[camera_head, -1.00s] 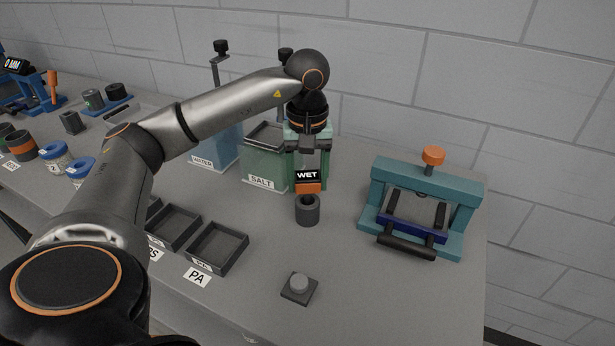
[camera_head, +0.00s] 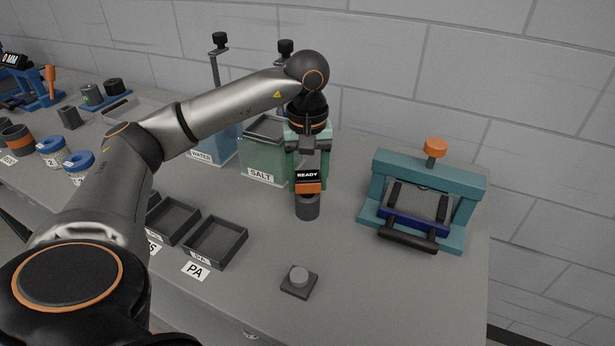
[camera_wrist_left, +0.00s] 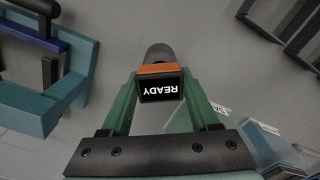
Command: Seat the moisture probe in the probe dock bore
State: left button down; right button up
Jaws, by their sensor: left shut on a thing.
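The moisture probe (camera_head: 308,181) has an orange body and a black display that reads READY. My left gripper (camera_head: 309,172) is shut on it from above, and its green fingers flank the probe in the left wrist view (camera_wrist_left: 160,86). The probe dock (camera_head: 307,208), a dark grey cylinder, stands on the bench right under the probe. The probe's lower end is at the dock's top and hides the bore. In the left wrist view the dock (camera_wrist_left: 158,52) shows just beyond the orange body. My right gripper is not in view.
A teal press frame (camera_head: 424,205) with an orange knob stands to the right. The SALT tank (camera_head: 262,160) and WATER tank (camera_head: 215,146) are behind left. Dark trays, one by a PA label (camera_head: 216,243), lie left, and a button block (camera_head: 299,281) lies in front.

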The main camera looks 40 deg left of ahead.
pick_arm(q)
jog(key=shift+c, duration=0.3)
grip_release()
notch_tip(320, 180, up, 6)
jog(key=shift+f, duration=0.2)
notch_tip(320, 180, up, 7)
jog(key=p, duration=0.3)
jog(key=shift+p, duration=0.4)
